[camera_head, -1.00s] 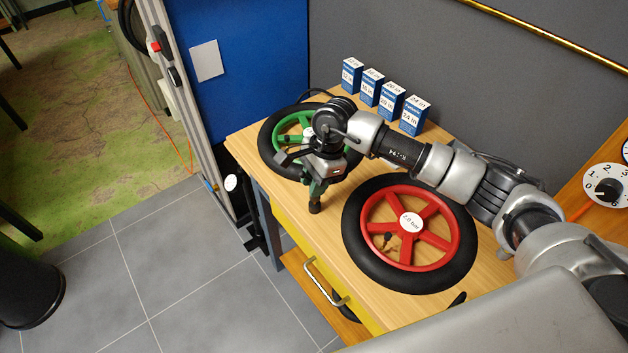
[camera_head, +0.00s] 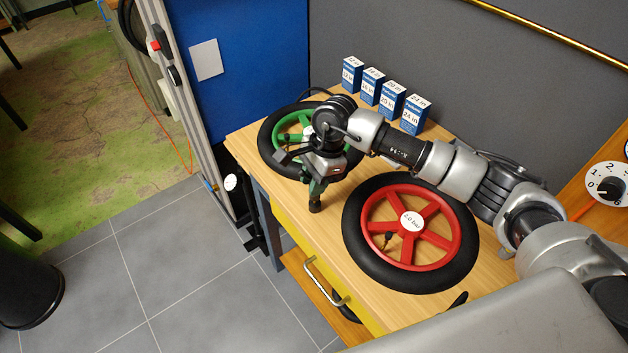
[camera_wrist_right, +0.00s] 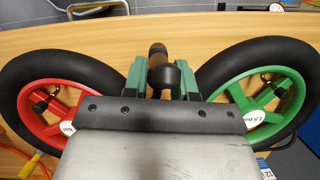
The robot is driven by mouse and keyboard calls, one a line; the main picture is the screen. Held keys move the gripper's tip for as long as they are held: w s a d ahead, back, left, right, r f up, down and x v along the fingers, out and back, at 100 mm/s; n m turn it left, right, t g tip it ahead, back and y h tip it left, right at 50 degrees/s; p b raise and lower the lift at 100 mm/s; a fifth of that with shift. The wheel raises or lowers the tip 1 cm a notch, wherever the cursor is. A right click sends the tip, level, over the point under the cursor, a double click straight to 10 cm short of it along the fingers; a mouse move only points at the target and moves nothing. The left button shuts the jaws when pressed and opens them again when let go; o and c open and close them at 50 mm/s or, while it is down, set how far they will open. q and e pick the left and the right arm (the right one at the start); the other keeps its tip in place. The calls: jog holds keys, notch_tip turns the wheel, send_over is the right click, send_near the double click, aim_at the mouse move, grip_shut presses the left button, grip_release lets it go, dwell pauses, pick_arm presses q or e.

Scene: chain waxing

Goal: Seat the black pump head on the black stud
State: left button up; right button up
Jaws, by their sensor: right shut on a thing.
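My right gripper (camera_head: 314,190) is low over the table's front left part, between the green wheel and the red wheel. Its green fingers (camera_wrist_right: 162,78) are shut on a dark, rounded piece with a brown end, which I take to be the black pump head (camera_wrist_right: 158,68). Its dark end also shows below the fingers in the head view (camera_head: 315,207). I cannot tell whether it touches the table or a stud. I cannot pick out the black stud with certainty; the piece and fingers may hide it. My left gripper is not in view.
A red-spoked wheel (camera_head: 438,210) lies right of the gripper, and a green-spoked wheel (camera_head: 283,131) lies behind it, partly covered by my arm. Several blue boxes (camera_head: 390,98) stand at the back. A dial (camera_head: 608,188) is at right. The wooden table (camera_head: 330,245) is bare near its front edge.

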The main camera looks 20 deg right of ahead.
jog(key=shift+b, duration=0.35)
dwell(0.7)
jog(key=shift+f+b, duration=1)
jog(key=shift+b, duration=0.1)
dwell(0.6)
jog(key=o, duration=1)
jog(key=b+v, duration=0.3)
jog(key=v, duration=0.7)
jog(key=shift+r, duration=0.4)
